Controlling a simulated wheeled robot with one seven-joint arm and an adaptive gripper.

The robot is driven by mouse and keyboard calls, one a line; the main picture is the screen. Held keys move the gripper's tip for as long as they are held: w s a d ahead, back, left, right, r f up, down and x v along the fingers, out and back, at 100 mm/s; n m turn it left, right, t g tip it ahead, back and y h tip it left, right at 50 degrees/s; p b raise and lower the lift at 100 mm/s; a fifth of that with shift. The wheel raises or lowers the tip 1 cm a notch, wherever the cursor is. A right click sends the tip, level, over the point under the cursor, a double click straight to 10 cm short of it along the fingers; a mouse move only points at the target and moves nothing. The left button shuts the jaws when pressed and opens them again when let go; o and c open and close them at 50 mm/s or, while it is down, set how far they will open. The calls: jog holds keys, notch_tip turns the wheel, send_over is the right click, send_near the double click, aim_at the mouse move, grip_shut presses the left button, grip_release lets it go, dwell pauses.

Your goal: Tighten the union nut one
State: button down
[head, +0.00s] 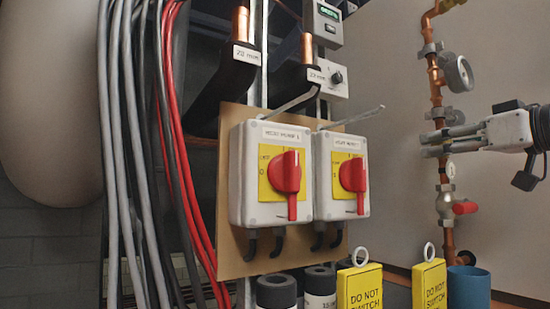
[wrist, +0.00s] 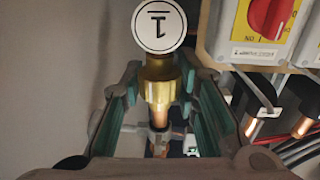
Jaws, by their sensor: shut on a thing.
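The union nut (wrist: 158,92) is a brass fitting on a vertical copper pipe, seen in the wrist view. A round white tag (wrist: 159,27) marked 1 shows upside down just above it there. My gripper (head: 433,145) reaches in from the right in the head view, level with the pipe fittings. In the wrist view its green-lined fingers lie on both sides of the nut, and it is shut on it. In the head view the fingers hide most of the nut. The tag also shows below the fingers in the head view (head: 450,170).
A pressure gauge (head: 458,73) sits above my gripper on the same pipe, and a red valve handle (head: 465,207) below. Two switch boxes with red knobs (head: 286,172) stand left. Yellow signs (head: 360,288) and a blue cup (head: 468,288) stand low in front.

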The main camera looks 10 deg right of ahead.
jog(key=shift+d+m+t+h+b, duration=0.1)
jog(key=shift+m+t+h+b, duration=0.3)
jog(key=shift+m+h+b, duration=1.3)
jog(key=shift+n+h, duration=0.3)
jog(key=shift+h, duration=0.1)
jog(key=c, duration=1.2)
grip_release()
jog(key=n+y, duration=0.1)
jog(key=y, duration=0.2)
jog(key=shift+w+n, duration=0.1)
jog(key=shift+n, duration=0.3)
jog(key=shift+n+g+y, duration=0.3)
jog(key=shift+n+y, duration=0.1)
jog(key=shift+y, duration=0.1)
